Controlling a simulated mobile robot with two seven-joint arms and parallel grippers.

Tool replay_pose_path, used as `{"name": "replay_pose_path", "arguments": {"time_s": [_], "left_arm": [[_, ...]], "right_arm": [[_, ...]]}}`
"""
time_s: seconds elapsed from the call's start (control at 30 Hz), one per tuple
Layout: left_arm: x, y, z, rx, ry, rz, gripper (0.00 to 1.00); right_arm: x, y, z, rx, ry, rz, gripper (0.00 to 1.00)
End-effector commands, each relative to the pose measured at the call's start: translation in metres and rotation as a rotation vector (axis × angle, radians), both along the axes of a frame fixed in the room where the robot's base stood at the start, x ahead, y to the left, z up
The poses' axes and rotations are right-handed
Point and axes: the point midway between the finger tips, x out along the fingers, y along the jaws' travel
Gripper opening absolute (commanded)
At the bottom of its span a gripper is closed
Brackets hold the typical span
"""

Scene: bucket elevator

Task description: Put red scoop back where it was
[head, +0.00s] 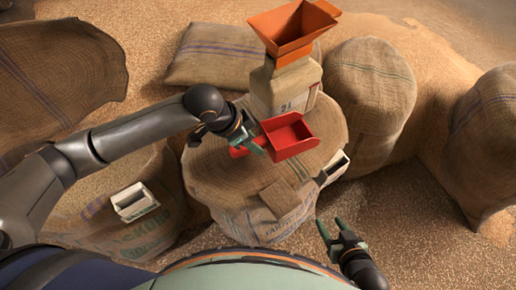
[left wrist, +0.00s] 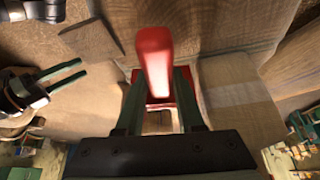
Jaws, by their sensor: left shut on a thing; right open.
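The red scoop (head: 289,137) is over the top of the large round burlap sack (head: 215,172) in the middle of the head view. Its open tray faces up. My left gripper (head: 251,138) is shut on the scoop's handle, at its left end. In the left wrist view the red handle (left wrist: 155,62) stands between the fingers of my left gripper (left wrist: 157,92). I cannot tell whether the scoop touches the sack. My right gripper (head: 333,231) is open and empty, in front and to the right of the sack. It also shows in the left wrist view (left wrist: 68,77).
A small sack (head: 285,90) with an orange funnel (head: 292,30) on top stands behind the scoop. White open boxes are at the left (head: 133,201) and right (head: 336,166). A brown patch (head: 287,197) lies on the sack's front edge. More sacks stand around on loose grain.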

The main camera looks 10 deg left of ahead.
Motion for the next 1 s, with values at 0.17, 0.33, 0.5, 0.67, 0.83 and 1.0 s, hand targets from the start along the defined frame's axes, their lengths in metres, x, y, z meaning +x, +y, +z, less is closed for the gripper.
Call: {"name": "replay_pose_path", "arguments": {"time_s": [0.17, 0.33, 0.5, 0.67, 0.83, 1.0], "left_arm": [[0.011, -0.005, -0.014, -0.002, -0.001, 0.0, 0.0], [0.017, -0.008, -0.026, 0.001, 0.001, 0.0, 0.0], [0.016, -0.007, -0.05, 0.001, -0.001, 0.0, 0.0], [0.016, -0.007, -0.051, -0.001, -0.003, -0.001, 0.0], [0.016, -0.007, -0.053, -0.001, -0.001, -0.001, 0.0], [0.016, -0.007, -0.053, 0.0, 0.0, -0.001, 0.55]], "right_arm": [[0.005, 0.001, 0.001, 0.002, -0.011, 0.003, 0.55], [0.006, 0.002, 0.001, 0.003, -0.014, 0.005, 0.55], [0.005, 0.004, -0.003, 0.004, -0.007, 0.009, 0.55], [0.004, 0.005, -0.003, 0.005, -0.004, 0.012, 0.55], [0.004, 0.005, -0.003, 0.006, -0.005, 0.012, 0.55], [0.004, 0.005, -0.003, 0.005, -0.007, 0.012, 0.55]]}}
